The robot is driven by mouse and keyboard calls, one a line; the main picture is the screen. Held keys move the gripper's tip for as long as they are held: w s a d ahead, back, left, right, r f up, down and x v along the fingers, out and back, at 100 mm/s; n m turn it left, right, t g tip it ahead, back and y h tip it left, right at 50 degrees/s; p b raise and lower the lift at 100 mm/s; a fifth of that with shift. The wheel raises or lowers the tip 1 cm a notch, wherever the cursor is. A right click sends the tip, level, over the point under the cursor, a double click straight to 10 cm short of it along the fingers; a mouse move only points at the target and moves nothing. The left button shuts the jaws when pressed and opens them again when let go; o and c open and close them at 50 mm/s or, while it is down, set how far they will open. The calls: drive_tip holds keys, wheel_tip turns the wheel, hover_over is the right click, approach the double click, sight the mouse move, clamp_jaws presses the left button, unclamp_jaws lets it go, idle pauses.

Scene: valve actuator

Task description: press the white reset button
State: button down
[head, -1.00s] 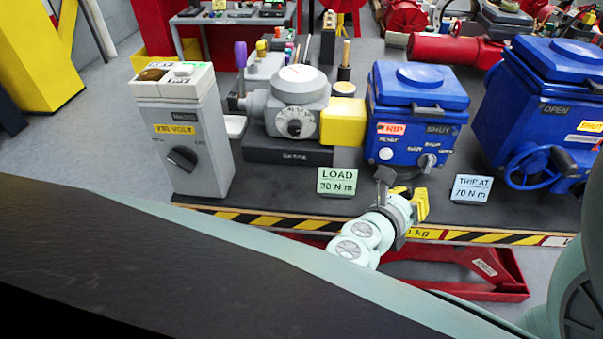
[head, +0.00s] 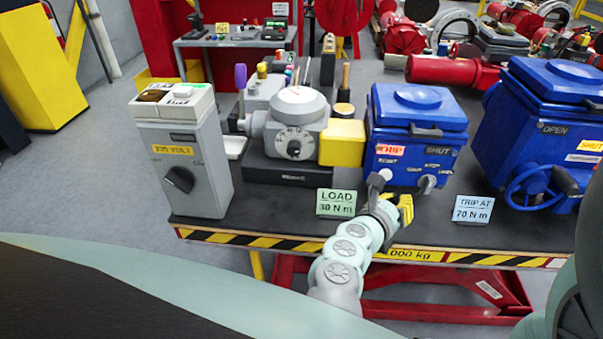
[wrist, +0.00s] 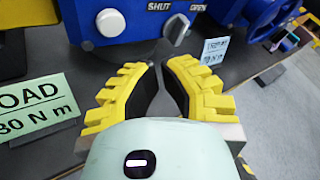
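The white reset button (wrist: 110,22) is a round, pale button on the front of the blue actuator box (head: 416,130). In the wrist view it lies beyond the left finger, up and to the left of the fingertips. In the head view my gripper covers the spot where it was seen earlier. A grey selector knob (wrist: 177,28) sits to its right, beside the SHUT and OPEN labels. My gripper (wrist: 158,66) has yellow ridged fingers with dark pads. The fingers lean together with a narrow, empty gap at the tips. It also shows before the box in the head view (head: 390,192).
A green LOAD sign (head: 336,203) stands left of my gripper and a blue trip sign (head: 473,209) right. A second blue actuator (head: 545,140) with a handwheel stands at right. A grey voltage box (head: 184,160) stands at left. The table's striped front edge (head: 290,243) runs below.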

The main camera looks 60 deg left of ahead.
sight(385, 175)
drive_tip(key=shift+w+a+f+b, duration=0.1)
drive_tip(key=shift+w+a+b, duration=0.3)
drive_tip(key=shift+w+a, duration=1.1)
drive_tip(key=c, duration=1.7)
unclamp_jaws()
clamp_jaws()
drive_tip(key=shift+w+a+b, duration=0.25)
drive_tip(key=shift+a+b, duration=0.1)
drive_tip(key=shift+b, duration=0.2)
drive_tip(key=shift+w+a+b, duration=0.25)
drive_tip(key=shift+a+b, duration=0.1)
drive_tip(key=shift+s+d, duration=0.6)
